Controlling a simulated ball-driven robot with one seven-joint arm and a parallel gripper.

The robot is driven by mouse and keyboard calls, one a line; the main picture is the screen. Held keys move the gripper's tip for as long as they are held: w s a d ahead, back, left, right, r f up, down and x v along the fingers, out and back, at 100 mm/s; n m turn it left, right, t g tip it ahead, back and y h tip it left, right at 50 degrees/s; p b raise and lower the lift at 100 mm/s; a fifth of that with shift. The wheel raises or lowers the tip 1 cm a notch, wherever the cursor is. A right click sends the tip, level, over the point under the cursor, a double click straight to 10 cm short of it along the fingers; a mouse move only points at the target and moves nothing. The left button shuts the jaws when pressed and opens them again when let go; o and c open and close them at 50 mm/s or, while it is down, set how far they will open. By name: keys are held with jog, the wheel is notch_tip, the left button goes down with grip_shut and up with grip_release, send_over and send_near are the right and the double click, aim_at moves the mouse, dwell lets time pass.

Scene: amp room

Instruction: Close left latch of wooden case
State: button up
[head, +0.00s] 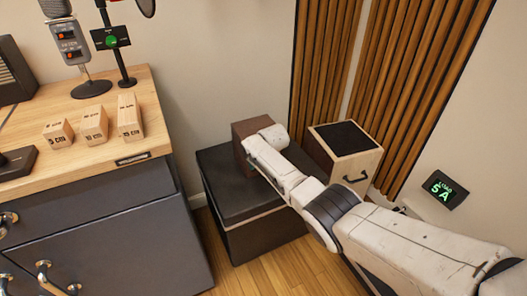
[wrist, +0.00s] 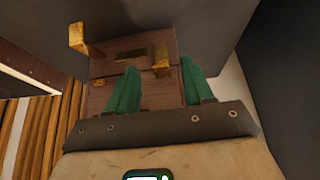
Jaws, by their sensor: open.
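The wooden case (head: 243,130) is a dark brown box on a black crate in the head view, partly hidden behind my arm. In the wrist view the case (wrist: 150,92) shows its front, with a seam across it and a dark brass plate in the middle. One brass latch (wrist: 79,40) sticks out from the picture's left side, swung away from the front. A second brass latch (wrist: 161,67) sits close to the seam on the right. My gripper (wrist: 160,66) has green fingers spread apart, in front of the case around that right latch in the picture. Contact cannot be told.
The black crate (head: 227,205) stands beside the grey desk (head: 110,235). A wooden box with a black top (head: 345,137) stands to the right, near wooden slat panels (head: 325,60). Wooden blocks (head: 95,124) and a microphone (head: 70,45) are on the desk. Some floor (head: 280,258) is clear in front.

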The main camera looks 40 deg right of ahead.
jog(key=p+v, duration=0.3)
jog(key=v, duration=0.5)
jog(key=shift+p, duration=0.3)
